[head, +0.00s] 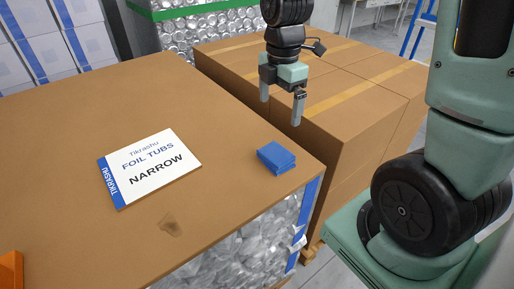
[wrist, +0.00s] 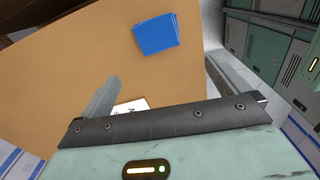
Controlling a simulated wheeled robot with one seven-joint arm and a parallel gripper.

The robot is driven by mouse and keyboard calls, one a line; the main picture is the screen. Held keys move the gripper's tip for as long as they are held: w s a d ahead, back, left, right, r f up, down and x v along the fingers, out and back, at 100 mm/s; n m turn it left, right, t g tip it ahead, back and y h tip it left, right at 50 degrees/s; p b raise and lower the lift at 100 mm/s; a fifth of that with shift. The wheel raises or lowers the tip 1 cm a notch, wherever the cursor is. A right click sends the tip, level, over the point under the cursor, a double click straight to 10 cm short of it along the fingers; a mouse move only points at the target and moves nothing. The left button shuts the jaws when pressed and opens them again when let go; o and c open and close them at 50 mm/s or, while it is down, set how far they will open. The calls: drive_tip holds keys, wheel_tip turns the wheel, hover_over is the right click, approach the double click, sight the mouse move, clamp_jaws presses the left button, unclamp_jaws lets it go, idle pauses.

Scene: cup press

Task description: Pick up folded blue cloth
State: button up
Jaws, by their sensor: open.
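The folded blue cloth (head: 276,158) lies on the brown top of the large box (head: 75,125), close to its right corner. It also shows in the wrist view (wrist: 156,34), near the top middle, beyond my fingers. My gripper (head: 281,112) hangs above and behind the cloth in the head view, fingers pointing down. It is open and empty, with a clear gap between the fingers. It does not touch the cloth.
A white and blue sign (head: 150,167) reading "FOIL TUBS NARROW" lies left of the cloth. Taped cardboard boxes (head: 365,115) stand beyond a narrow gap to the right. An orange object (head: 10,270) sits at the lower left. The box top around the cloth is clear.

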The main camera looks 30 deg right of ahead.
drive_tip(key=p, duration=0.2)
hover_over(276, 154)
drive_tip(key=shift+n, duration=0.4)
drive_tip(key=f, duration=1.1)
drive_tip(key=shift+w+d+f, duration=0.1)
drive_tip(key=shift+d+f, duration=0.1)
drive_tip(key=shift+f, duration=0.1)
drive_tip(key=shift+a+f+p, duration=0.15)
drive_tip(key=shift+f+p, duration=0.6)
drive_tip(key=shift+f, duration=1.95)
drive_tip(key=c, duration=0.8)
drive_tip(key=shift+r, duration=0.1)
wheel_tip(276, 154, up, 10)
drive_tip(key=b, duration=0.1)
drive_tip(key=shift+b, duration=0.3)
